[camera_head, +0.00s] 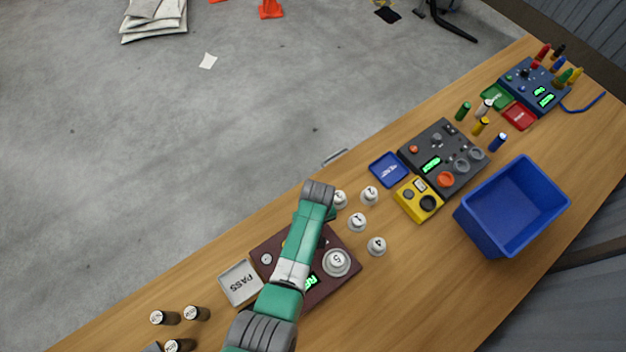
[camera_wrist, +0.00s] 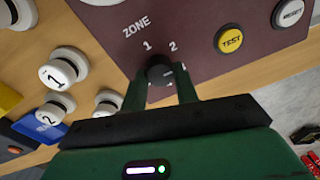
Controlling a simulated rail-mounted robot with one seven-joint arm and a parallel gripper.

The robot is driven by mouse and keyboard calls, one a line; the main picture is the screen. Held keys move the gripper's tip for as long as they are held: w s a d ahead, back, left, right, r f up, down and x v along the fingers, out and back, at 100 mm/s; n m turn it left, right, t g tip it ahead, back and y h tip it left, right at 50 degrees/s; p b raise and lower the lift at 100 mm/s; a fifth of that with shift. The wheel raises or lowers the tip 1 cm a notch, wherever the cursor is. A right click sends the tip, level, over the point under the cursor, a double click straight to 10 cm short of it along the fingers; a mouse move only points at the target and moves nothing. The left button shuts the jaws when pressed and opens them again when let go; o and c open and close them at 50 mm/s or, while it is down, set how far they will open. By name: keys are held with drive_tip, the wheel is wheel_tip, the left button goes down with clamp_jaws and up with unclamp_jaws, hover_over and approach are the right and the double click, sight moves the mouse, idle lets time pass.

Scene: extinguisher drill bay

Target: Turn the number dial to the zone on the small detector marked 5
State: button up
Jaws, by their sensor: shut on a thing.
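The maroon panel (camera_head: 342,287) lies on the table under my arm, and its ZONE area shows in the wrist view (camera_wrist: 205,30). The black number dial (camera_wrist: 160,70) sits below the printed numbers 1 and 2; its other numbers are hidden or unreadable. My gripper (camera_wrist: 161,84) is shut on the dial, one finger on each side. Which number the dial points to I cannot tell. A detector marked 5 (camera_head: 337,261) sits on the panel's right part in the head view. In that view my arm hides the dial and my fingertips.
Loose white detectors, including one marked 4 (camera_head: 376,245), stand right of the panel. A yellow TEST button (camera_wrist: 231,40) and RESET button (camera_wrist: 289,12) are near the dial. A PASS tray (camera_head: 240,283), yellow box (camera_head: 418,200) and blue bin (camera_head: 490,234) are on the table.

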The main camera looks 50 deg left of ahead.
drive_tip(key=m, duration=0.4)
drive_tip(key=shift+m, duration=0.3)
drive_tip(key=m, duration=0.3)
drive_tip(key=shift+d+m+p, duration=0.1)
drive_tip(key=shift+m+p, duration=0.25)
drive_tip(key=shift+m, duration=0.05)
drive_tip(key=m, duration=0.7)
drive_tip(key=shift+t+p, duration=0.3)
drive_tip(key=shift+p, duration=0.05)
drive_tip(key=m, duration=0.3)
drive_tip(key=shift+m, duration=0.4)
drive_tip(key=m, duration=0.3)
drive_tip(key=shift+m, duration=0.3)
drive_tip(key=m, duration=0.6)
drive_tip(key=shift+s+t+p, duration=0.1)
drive_tip(key=shift+t+p, duration=0.2)
drive_tip(key=shift+m, duration=0.4)
drive_tip(key=o, duration=1)
drive_tip(key=shift+c, duration=0.2)
